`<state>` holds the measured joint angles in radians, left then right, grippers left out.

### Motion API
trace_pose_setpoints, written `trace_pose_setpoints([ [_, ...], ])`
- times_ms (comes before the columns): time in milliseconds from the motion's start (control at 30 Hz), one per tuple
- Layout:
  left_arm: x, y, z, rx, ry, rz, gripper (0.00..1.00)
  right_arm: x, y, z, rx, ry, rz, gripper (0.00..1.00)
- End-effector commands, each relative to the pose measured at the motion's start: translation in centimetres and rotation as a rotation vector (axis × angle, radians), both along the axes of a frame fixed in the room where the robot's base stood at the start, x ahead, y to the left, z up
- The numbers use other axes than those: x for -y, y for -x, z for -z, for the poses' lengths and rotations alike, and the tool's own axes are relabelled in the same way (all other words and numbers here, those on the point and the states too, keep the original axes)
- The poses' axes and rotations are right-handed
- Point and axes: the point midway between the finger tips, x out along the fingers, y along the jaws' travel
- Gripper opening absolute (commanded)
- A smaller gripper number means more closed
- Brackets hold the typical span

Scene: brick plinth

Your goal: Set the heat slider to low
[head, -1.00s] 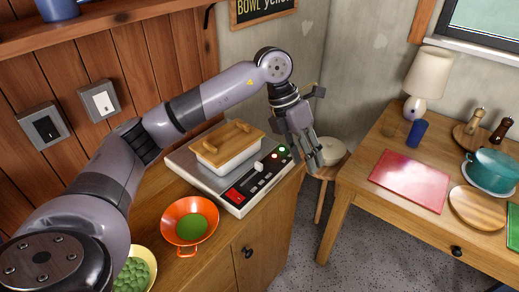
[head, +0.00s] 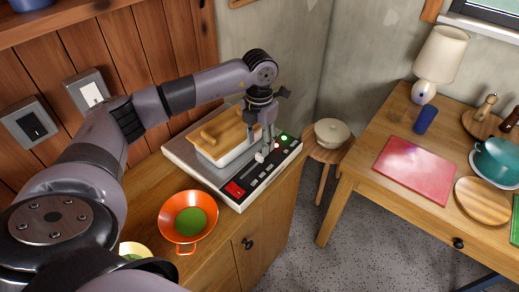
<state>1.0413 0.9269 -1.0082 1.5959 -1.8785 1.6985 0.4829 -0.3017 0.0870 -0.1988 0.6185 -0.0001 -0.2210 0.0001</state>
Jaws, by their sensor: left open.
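The hot plate (head: 180,152) stands on the wooden cabinet, with a black control panel along its right front side. The heat slider's white knob (head: 259,157) is on this panel, at the side away from the red button (head: 235,188). A white dish with a wooden lid (head: 222,136) sits on the plate. My left gripper (head: 268,149) is open and points down over the panel, its fingertips close beside the knob. I cannot tell whether they touch it. The slider's markings are too small to read. My right gripper is not in view.
An orange colander (head: 188,215) stands on the cabinet in front of the hot plate. A stool with a lidded pot (head: 333,132) is behind right. The table at right holds a red board (head: 415,170), a lamp (head: 439,55) and a teal pot (head: 497,160).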

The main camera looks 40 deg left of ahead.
Motion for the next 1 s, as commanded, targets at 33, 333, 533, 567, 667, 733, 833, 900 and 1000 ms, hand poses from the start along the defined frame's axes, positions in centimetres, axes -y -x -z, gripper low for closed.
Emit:
trace_pose_setpoints([
  [33, 0.0, 0.1, 0.9, -0.005, 0.0, -0.001, 0.42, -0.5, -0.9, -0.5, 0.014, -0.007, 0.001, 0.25],
  [333, 0.0, 0.0, 4.7, -0.001, 0.001, 0.0, 0.42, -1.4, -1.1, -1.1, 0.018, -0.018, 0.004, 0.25],
  [533, 0.1, 0.0, 5.1, 0.001, 0.001, 0.001, 0.42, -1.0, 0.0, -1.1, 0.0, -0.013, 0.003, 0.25],
  [567, 0.0, 0.0, 5.2, 0.001, 0.001, 0.001, 0.42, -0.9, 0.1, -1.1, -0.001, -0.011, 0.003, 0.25],
  [667, 0.0, 0.0, 5.1, 0.001, 0.001, 0.001, 0.42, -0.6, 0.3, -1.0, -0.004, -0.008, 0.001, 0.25],
  [733, 0.0, 0.0, 5.1, 0.001, 0.001, 0.001, 0.38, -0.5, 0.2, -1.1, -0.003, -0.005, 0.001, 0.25],
  [833, 0.0, 0.0, 5.1, 0.001, 0.001, 0.001, 0.32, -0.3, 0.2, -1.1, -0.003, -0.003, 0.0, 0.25],
  [900, 0.0, 0.0, 5.1, 0.001, 0.001, 0.001, 0.27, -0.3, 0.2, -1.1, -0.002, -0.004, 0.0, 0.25],
  [1000, 0.0, 0.0, 5.1, 0.001, 0.001, 0.0, 0.2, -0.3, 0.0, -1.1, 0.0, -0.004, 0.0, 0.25],
])
